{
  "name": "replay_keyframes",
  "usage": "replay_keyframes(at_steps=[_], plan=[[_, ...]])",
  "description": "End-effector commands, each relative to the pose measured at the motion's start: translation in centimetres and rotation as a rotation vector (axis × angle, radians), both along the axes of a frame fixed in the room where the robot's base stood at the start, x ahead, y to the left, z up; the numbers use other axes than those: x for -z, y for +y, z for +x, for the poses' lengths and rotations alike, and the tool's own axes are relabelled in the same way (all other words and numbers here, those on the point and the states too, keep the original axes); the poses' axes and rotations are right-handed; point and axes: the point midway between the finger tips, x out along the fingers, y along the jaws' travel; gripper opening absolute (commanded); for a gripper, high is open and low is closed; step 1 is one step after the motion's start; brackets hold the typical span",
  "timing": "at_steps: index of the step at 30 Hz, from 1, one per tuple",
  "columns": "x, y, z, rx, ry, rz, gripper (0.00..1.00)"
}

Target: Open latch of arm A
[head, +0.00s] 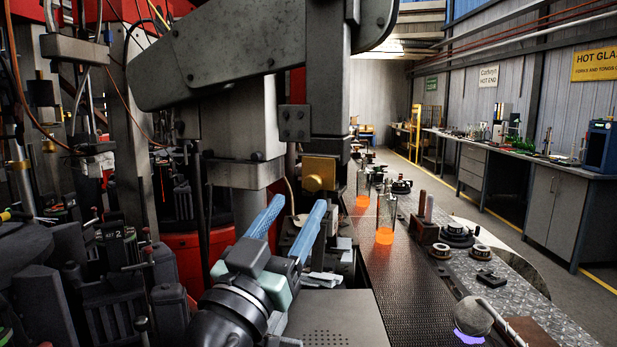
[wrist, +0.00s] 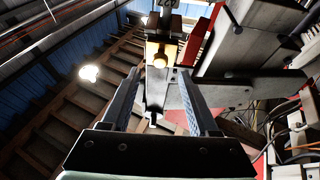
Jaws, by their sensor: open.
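My gripper (head: 298,204) has blue pads on its two fingers and points forward and up, below the large grey arm (head: 225,52) of the machine. The fingers are apart with nothing between them; the wrist view also shows the open gripper (wrist: 158,75). A brass block with a round knob (head: 318,173) sits under the vertical end of the grey arm, beyond my fingertips. In the wrist view the brass block (wrist: 160,54) appears just past the gap between the fingers, apart from them. I cannot tell which part is the latch of arm A, and no letter shows.
Glowing glass pieces (head: 384,217) stand on the dark conveyor (head: 415,270) to the right. Moulds and dark machine parts (head: 112,235) crowd the left. A long bench (head: 545,158) lines the far wall, with open floor before it.

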Motion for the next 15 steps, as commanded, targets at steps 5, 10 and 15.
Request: replay_keyframes(at_steps=[5, 10, 15], plan=[[-1.5, -1.3, 2.8, 0.003, 0.000, 0.001, 0.61], [-2.0, -1.9, 4.3, 0.001, -0.001, 0.002, 0.61], [-2.1, -2.0, 4.7, 0.000, 0.000, 0.001, 0.61]])
